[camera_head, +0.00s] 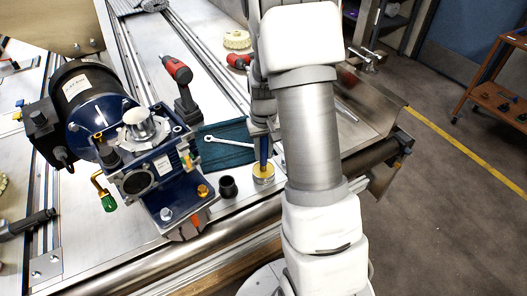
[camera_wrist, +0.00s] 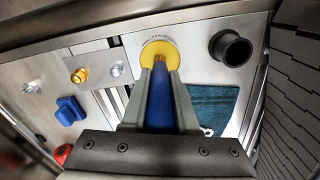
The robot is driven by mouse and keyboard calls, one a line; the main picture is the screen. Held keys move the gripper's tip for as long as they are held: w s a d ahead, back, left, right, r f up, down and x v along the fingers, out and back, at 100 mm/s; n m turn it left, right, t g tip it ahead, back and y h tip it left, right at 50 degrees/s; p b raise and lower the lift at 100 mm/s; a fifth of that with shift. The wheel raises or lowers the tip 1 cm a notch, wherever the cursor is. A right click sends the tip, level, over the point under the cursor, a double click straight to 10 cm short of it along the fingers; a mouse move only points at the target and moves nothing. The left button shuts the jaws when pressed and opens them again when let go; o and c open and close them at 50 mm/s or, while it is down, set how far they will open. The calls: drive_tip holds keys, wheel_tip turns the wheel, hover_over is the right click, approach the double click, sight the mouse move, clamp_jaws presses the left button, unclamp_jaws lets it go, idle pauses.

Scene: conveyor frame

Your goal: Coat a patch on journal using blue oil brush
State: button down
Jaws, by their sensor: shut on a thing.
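My gripper (camera_head: 262,132) is shut on the blue oil brush (camera_head: 263,150). The brush points down, its blue handle (camera_wrist: 161,105) between both fingers in the wrist view. The journal appears to be the silver upright cylinder (camera_head: 139,126) on top of the dark blue gearbox (camera_head: 150,180), left of my gripper in the head view. My gripper is apart from it.
A black cup (camera_head: 228,187) stands just left of the tin. A teal cloth (camera_head: 222,155) with a wrench (camera_head: 228,141) lies behind. A roller runs along the conveyor's front edge.

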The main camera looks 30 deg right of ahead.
drive_tip(key=shift+r+p, duration=2.6)
drive_tip(key=shift+r, duration=0.95)
drive_tip(key=shift+f, duration=0.1)
